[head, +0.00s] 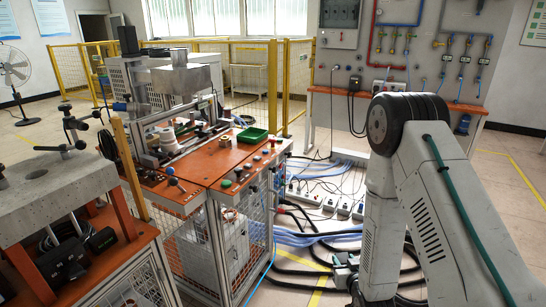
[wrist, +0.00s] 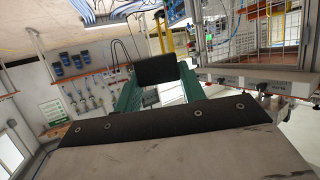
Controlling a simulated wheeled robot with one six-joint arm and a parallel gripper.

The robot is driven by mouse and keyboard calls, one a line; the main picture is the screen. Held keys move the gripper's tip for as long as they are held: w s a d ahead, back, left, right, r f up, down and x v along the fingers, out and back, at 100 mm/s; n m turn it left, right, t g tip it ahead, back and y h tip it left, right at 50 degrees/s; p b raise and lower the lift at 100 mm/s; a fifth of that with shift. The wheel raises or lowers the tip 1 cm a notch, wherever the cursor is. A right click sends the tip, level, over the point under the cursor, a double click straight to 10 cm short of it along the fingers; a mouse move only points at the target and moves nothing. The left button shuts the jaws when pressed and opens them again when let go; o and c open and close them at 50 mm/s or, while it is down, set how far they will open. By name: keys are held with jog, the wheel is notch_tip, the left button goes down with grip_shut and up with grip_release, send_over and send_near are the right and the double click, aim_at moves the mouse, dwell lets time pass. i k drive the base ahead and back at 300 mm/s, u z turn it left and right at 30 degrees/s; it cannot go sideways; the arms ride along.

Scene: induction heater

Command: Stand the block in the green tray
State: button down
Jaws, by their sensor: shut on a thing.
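The green tray (head: 252,135) lies on the orange top of the workbench in the head view, near its back right part. It looks empty from here. In the wrist view my gripper (wrist: 158,84) has green fingers, shut on a dark block (wrist: 157,68) that shows between and beyond them. The block's lower part is hidden behind the gripper's body. The tray is not seen in the wrist view. In the head view my arm fills the right side, and neither the gripper nor the block can be seen there.
The orange workbench (head: 215,172) carries a press frame with a metal block (head: 187,78), a stack of pale rings and small knobs around the tray. A second machine table (head: 55,190) stands at the left front. Cables (head: 310,235) and power strips lie on the floor between bench and arm.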

aim_at(253, 135)
jog(key=z, duration=0.8)
jog(key=k, duration=1.05)
jog(key=z, duration=1.2)
jog(key=i, duration=2.15)
jog(key=u, duration=0.4)
jog(key=i, duration=1.7)
jog(key=u, duration=1.15)
jog(key=i, duration=1.1)
jog(key=u, duration=1.55)
jog(key=i, duration=0.7)
jog(key=u, duration=0.4)
